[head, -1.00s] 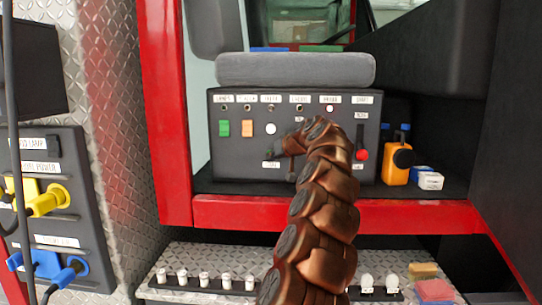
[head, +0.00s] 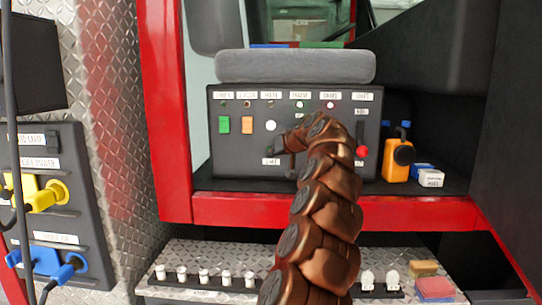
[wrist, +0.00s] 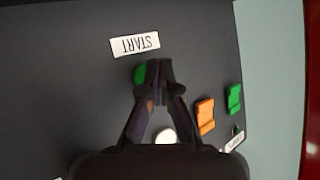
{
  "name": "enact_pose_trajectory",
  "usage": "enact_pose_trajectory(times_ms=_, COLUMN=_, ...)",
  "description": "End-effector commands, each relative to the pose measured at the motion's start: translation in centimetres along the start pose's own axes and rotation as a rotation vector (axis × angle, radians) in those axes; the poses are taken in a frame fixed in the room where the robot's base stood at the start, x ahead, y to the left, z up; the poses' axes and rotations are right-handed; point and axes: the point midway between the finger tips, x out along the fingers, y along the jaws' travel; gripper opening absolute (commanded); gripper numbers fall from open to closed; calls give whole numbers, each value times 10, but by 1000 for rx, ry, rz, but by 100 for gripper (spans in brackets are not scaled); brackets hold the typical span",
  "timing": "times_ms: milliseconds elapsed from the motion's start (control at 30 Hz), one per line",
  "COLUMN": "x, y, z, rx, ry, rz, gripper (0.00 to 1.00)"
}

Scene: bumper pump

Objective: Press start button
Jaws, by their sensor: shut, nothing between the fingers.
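The dark control panel (head: 232,165) stands on the red-edged shelf. In the wrist view a white START label (wrist: 135,44) shows upside down, with a green round button (wrist: 140,73) beside it, partly hidden by my fingertips. My gripper (wrist: 152,72) is shut and empty, its tips over or against the green button; I cannot tell whether they touch it. In the head view my gripper (head: 281,145) is at the panel's lower middle, and my arm hides the green button and part of the panel.
Near my fingers are a white round button (head: 271,126), an orange switch (head: 247,125) and a green switch (head: 224,125). A red knob (head: 362,152) sits at the panel's right. A grey cushion (head: 295,67) lies on top. An orange device (head: 396,162) stands to the right.

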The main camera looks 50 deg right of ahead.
Motion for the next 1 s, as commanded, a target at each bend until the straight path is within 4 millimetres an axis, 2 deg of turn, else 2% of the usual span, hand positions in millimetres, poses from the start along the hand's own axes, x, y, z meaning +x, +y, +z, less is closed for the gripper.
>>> enact_pose_trajectory(times_ms=567, x=-4, y=-4, z=7, rx=0, ry=-2, rz=-1, gripper=0)
enact_pose_trajectory(times_ms=1000, x=-28, y=-21, z=24, rx=-2, ry=0, rz=-1, gripper=0)
